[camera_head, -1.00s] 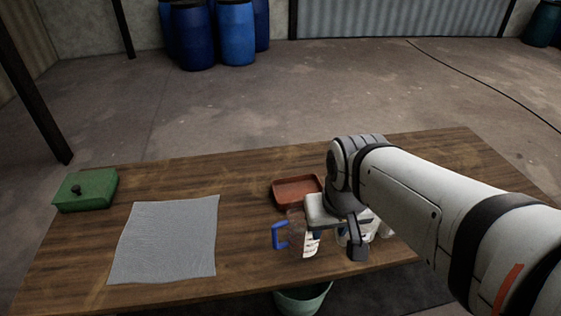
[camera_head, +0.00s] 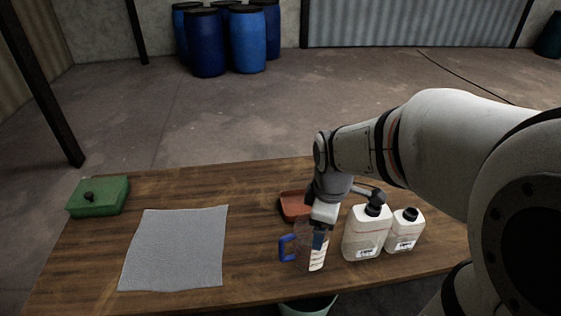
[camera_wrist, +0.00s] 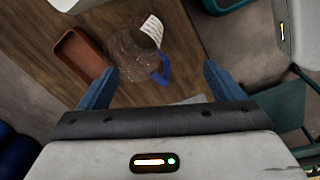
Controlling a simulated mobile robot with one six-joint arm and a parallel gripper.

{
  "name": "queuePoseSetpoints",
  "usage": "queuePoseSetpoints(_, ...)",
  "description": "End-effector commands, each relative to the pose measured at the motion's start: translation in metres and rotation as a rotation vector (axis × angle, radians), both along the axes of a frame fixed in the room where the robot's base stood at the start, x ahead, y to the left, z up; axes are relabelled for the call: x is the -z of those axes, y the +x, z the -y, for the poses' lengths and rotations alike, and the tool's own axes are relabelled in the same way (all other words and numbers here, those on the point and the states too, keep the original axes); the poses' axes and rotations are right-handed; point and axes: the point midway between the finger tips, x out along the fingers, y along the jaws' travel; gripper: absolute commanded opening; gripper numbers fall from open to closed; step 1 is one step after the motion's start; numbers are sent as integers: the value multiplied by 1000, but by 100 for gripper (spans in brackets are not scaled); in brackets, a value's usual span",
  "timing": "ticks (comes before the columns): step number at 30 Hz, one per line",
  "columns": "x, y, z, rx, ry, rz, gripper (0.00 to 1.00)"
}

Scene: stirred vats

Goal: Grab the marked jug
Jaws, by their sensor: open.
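The marked jug (camera_head: 304,258) is clear, with a blue handle on its left and a white marked strip on its right. It stands upright near the table's front edge. It also shows in the wrist view (camera_wrist: 132,58), with the strip at its top and the handle toward my gripper. My gripper (camera_wrist: 160,84) is open and empty, its blue fingers spread on either side of the handle's line. In the head view my gripper (camera_head: 320,238) is over the jug's right side and partly hides it. I cannot tell whether it touches the jug.
Two white bottles with black caps, a larger (camera_head: 366,235) and a smaller (camera_head: 404,232), stand close right of the jug. A red-brown tray (camera_head: 291,205) lies behind it. A grey cloth (camera_head: 175,250) and a green box (camera_head: 98,197) are left. A green bucket (camera_head: 308,306) is below the table edge.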

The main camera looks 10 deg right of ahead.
Motion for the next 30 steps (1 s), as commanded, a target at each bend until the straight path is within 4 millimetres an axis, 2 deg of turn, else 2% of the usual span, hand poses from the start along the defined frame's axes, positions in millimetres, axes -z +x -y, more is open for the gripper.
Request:
queuePoseSetpoints(1, 4, 8, 0, -122, -14, -22, 91)
queuePoseSetpoints(4, 16, 24, 0, -395, -39, -54, 99)
queuePoseSetpoints(9, 39, 48, 1, -828, -64, -98, 100)
queuePoseSetpoints(15, 60, 63, 1, -1171, -71, -128, 100)
queuePoseSetpoints(21, 73, 68, 1, -1292, -71, -135, 100)
queuePoseSetpoints(30, 105, 66, 0, -1295, -69, -138, 100)
